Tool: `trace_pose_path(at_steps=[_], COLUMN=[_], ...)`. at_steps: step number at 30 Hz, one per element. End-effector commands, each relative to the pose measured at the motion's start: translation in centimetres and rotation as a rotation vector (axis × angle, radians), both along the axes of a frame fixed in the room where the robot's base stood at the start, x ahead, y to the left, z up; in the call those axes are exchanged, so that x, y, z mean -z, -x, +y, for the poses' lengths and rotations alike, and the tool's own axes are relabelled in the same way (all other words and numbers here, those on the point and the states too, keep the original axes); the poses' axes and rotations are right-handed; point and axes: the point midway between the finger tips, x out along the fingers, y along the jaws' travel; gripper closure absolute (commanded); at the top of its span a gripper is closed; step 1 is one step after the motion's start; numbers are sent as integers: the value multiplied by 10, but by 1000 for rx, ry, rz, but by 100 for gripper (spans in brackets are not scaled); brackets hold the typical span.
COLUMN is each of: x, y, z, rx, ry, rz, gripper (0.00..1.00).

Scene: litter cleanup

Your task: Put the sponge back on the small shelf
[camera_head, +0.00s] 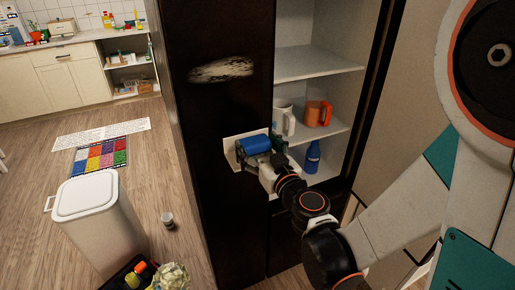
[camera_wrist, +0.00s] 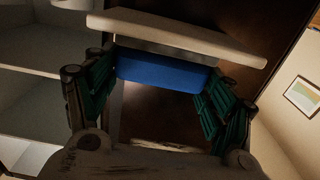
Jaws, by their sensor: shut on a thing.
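The blue sponge (camera_head: 254,144) is between the fingers of my gripper (camera_head: 259,152), which is shut on it. The small white shelf (camera_head: 230,155) juts from the dark cabinet front, right by the sponge. In the wrist view the blue sponge (camera_wrist: 165,70) spans the gap between the green-padded fingers of my gripper (camera_wrist: 166,78). The pale edge of the small shelf (camera_wrist: 175,38) runs just past the sponge there. The sponge hides part of the shelf in the head view, and I cannot tell whether it touches the shelf top.
The open cabinet to the right holds a white mug (camera_head: 284,121), an orange mug (camera_head: 318,112) and a blue bottle (camera_head: 312,157). A white bin (camera_head: 95,220) and a small jar (camera_head: 168,220) stand on the floor at left. A dark box (camera_head: 125,272) holds colourful items.

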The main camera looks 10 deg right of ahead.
Motion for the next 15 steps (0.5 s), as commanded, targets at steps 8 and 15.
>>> trace_pose_path(at_steps=[8, 15], x=[0, 2], y=[0, 0], z=[0, 0], rx=[0, 0], ry=[0, 0], rz=[0, 0], gripper=[77, 4])
